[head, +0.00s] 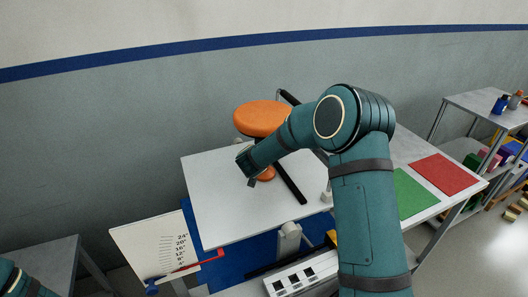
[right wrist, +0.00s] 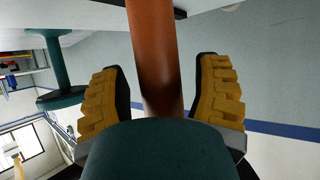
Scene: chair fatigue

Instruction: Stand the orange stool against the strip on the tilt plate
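The orange stool (head: 262,118) stands upright at the back of the pale tilt plate (head: 220,205). Its round seat and part of its base show, while my right arm hides its column. The black strip (head: 291,184) runs across the plate, to the right of the stool's base. I cannot tell whether they touch. My right gripper (head: 248,167) is low beside the stool. In the right wrist view its yellow fingers (right wrist: 160,95) are spread on either side of the orange column (right wrist: 153,50), with a gap at the right finger. My left gripper is out of view.
A white scale board (head: 160,248) with a red pointer (head: 200,261) stands at the plate's front left. Green (head: 412,195) and red (head: 446,174) mats lie to the right. The plate's left part is clear.

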